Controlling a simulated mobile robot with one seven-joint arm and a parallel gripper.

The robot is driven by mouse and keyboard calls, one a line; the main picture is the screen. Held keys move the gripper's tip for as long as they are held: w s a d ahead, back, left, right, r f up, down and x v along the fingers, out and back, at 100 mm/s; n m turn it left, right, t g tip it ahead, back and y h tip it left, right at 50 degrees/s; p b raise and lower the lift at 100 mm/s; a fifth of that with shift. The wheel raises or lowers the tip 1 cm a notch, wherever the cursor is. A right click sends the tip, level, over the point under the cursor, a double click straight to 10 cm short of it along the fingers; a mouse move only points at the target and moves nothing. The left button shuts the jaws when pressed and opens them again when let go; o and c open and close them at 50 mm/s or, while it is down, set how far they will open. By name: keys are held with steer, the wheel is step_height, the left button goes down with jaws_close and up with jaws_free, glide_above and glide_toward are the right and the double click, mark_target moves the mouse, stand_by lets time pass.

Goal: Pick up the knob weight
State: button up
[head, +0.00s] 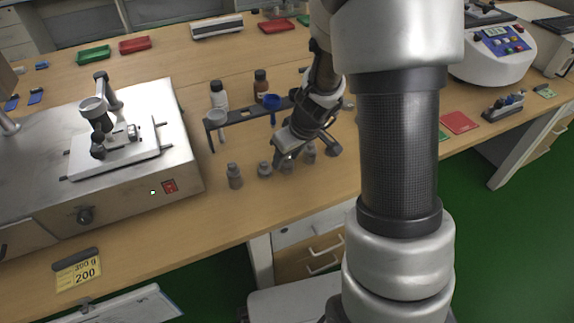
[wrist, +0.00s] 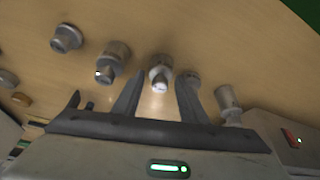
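Several grey metal knob weights stand in a row on the wooden bench. In the head view, one (head: 234,176) is at the left end, and a shorter one (head: 265,169) stands to its right. My gripper (head: 287,158) points down over the middle of the row and partly hides the weights there. In the wrist view, my gripper (wrist: 160,85) is open. One knob weight (wrist: 160,68) shows between its fingertips with a visible gap on both sides; contact is not seen. Another weight (wrist: 193,78) is partly behind the right finger. Others stand to the left (wrist: 113,60) and right (wrist: 228,98).
A dark rack (head: 240,115) with a blue funnel (head: 271,103) stands just behind the weights, with bottles (head: 260,84) behind it. A metal box instrument (head: 170,140) is at left. The bench front edge is close; bare bench lies between the row and that edge.

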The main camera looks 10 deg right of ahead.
jaws_close()
steer(key=shift+r, duration=0.1)
step_height(320, 180, up, 10)
steer(key=p, duration=0.4)
steer(key=shift+f+b, duration=3.6)
steer(key=shift+b, duration=0.25)
steer(key=shift+s+r, duration=0.1)
steer(key=shift+r, duration=0.05)
